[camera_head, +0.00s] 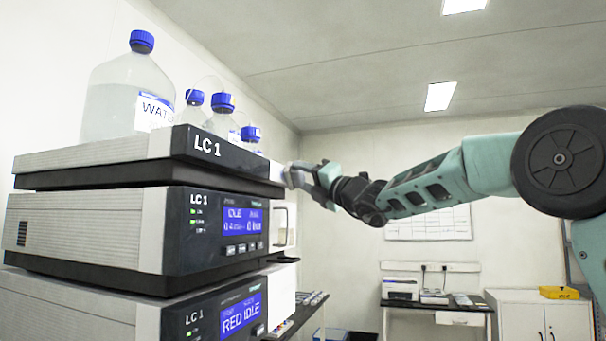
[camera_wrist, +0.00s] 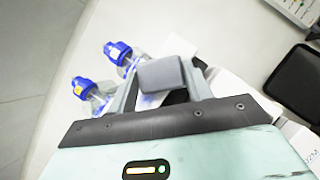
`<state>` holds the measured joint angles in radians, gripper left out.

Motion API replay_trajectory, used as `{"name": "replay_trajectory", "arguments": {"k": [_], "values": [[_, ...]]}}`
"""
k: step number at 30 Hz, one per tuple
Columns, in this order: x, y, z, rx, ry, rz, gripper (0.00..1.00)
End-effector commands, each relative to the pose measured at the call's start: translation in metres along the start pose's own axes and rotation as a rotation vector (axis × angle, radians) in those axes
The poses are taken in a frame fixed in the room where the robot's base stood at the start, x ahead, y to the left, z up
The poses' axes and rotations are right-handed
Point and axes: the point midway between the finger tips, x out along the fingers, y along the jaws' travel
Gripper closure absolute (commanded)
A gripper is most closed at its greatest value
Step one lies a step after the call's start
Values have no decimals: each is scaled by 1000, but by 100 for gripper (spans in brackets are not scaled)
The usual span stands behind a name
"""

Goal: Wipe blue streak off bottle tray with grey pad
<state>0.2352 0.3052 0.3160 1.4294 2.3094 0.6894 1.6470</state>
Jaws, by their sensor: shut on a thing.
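My gripper (camera_head: 322,180) is at the right end of the bottle tray (camera_head: 80,153), the top unit of the LC 1 stack. In the wrist view my gripper (camera_wrist: 160,78) is shut on the grey pad (camera_wrist: 161,73), a rounded block between the two fingers. The pad is over or beside the pale tray surface; I cannot tell whether it touches. A bluish patch (camera_wrist: 150,101) shows just below the pad between the fingers; I cannot tell whether it is the streak. No streak is clear in the head view, where bottles and the tray front block the surface.
A large WATER bottle (camera_head: 112,112) and several smaller blue-capped bottles (camera_head: 222,118) stand on the tray. Two blue caps (camera_wrist: 118,52) are close left of the gripper in the wrist view. Lit LC 1 units (camera_head: 215,230) are stacked below. A bench (camera_head: 440,303) stands far behind.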

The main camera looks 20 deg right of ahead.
Motion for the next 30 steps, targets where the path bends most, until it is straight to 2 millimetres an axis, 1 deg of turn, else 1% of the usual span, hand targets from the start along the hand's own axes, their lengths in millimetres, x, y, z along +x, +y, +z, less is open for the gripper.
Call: {"name": "replay_trajectory", "arguments": {"k": [1, 6, 15, 21, 30], "values": [[3, -2, 4, 0, -1, 0, 68], [8, -11, 11, 0, 0, 1, 68], [7, -16, 13, 0, 0, 1, 68], [5, -11, 7, 0, 0, 2, 68], [-3, 6, -10, -2, 0, 4, 68]]}}
